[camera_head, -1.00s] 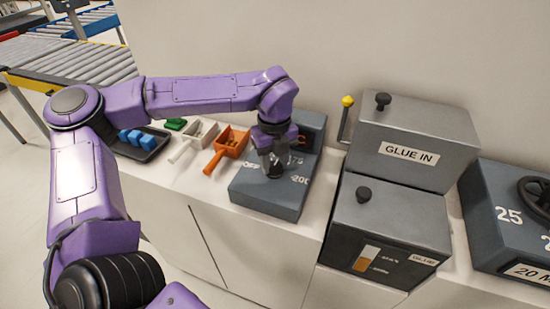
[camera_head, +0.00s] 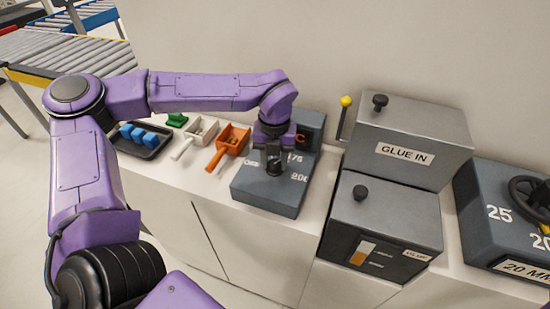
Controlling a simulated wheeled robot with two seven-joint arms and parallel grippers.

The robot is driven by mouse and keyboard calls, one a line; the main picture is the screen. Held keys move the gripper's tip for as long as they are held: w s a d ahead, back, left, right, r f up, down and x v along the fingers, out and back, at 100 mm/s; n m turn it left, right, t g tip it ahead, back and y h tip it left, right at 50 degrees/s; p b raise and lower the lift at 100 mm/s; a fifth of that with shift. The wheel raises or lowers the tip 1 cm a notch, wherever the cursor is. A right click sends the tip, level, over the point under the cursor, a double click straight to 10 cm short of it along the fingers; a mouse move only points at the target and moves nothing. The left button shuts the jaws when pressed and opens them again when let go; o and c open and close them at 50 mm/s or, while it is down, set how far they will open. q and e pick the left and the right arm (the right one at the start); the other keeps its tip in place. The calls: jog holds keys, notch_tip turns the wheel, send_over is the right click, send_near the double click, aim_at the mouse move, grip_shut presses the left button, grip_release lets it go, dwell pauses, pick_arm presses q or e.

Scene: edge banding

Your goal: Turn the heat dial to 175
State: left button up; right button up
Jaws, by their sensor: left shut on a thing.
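The heat dial unit (camera_head: 268,193) is a grey-blue box on the counter in the middle of the view. White numbers show on its top, with "175" and "200" to the right of my gripper and a partly covered mark to the left. My left gripper (camera_head: 274,168) points down over the middle of the box and is shut on the dark dial knob, which it mostly hides. The knob's pointer and exact setting cannot be made out. My right gripper is not in view.
Right of the dial stand the "GLUE IN" box (camera_head: 418,135) and a lower glue box (camera_head: 385,218). A unit with a handwheel (camera_head: 505,215) is at far right. Left are an orange scoop (camera_head: 229,145), a white scoop (camera_head: 198,135) and a black tray (camera_head: 143,147) with blue blocks.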

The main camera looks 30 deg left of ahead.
aim_at(275, 163)
pick_arm(q)
jog(key=o, duration=1.1)
jog(key=shift+c, duration=0.2)
notch_tip(275, 163, up, 10)
jog(key=b, duration=0.2)
jog(key=shift+r, duration=0.25)
